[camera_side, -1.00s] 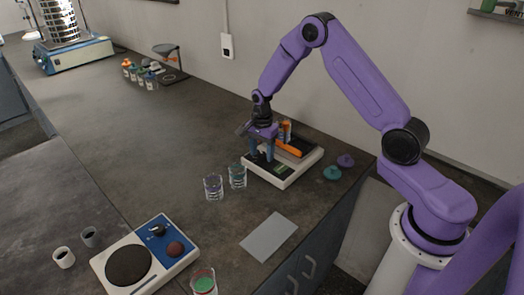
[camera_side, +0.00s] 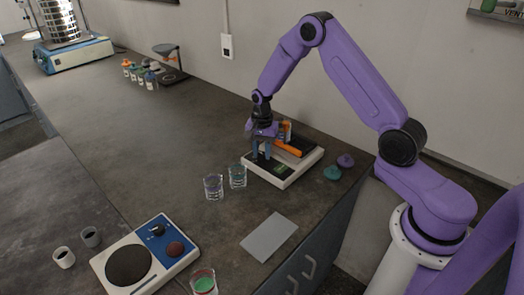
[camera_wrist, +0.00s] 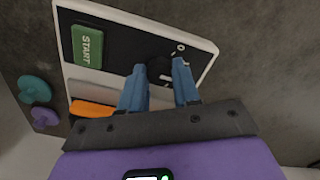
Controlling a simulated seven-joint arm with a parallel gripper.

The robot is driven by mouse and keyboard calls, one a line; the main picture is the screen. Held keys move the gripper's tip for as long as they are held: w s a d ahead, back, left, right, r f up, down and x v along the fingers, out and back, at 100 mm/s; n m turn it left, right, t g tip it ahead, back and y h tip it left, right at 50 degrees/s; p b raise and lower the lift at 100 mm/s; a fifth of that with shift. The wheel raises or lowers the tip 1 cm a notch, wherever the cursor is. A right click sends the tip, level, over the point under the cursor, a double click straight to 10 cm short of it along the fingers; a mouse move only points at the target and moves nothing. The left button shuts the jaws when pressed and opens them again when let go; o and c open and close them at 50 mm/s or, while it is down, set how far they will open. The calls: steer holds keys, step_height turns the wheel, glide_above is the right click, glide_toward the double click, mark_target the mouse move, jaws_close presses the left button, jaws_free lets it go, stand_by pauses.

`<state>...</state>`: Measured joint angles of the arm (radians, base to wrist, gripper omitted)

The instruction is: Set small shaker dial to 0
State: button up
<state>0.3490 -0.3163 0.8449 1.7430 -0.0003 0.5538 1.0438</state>
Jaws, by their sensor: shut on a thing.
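The small shaker (camera_side: 295,172) is a white-edged box with a black front panel, standing near the right end of the bench. Its dark round dial (camera_wrist: 160,69) shows in the wrist view between my blue fingertips. A white "0" (camera_wrist: 180,47) is printed on the panel just beyond the dial. My gripper (camera_side: 261,156) points down onto the panel, and in the wrist view (camera_wrist: 161,74) its fingers are shut on the dial's sides. The fingers partly cover the dial, and I cannot make out its pointer. The green START button (camera_wrist: 88,46) is left of the dial.
An orange part (camera_side: 288,146) lies on the shaker behind the fingers. Two glass beakers (camera_side: 237,176) stand just left of it, and teal and purple knob-like pieces (camera_side: 333,173) lie to its right. A balance-like device (camera_side: 145,257) is at the front.

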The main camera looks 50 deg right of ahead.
mark_target(262, 154)
steer(key=n, duration=0.6)
steer(key=shift+n, duration=0.3)
steer(key=n, duration=0.5)
steer(key=shift+n, duration=0.3)
steer(key=o, duration=1.1)
steer(key=shift+c, duration=0.2)
step_height(262, 154, up, 18)
steer(key=shift+f, duration=0.25)
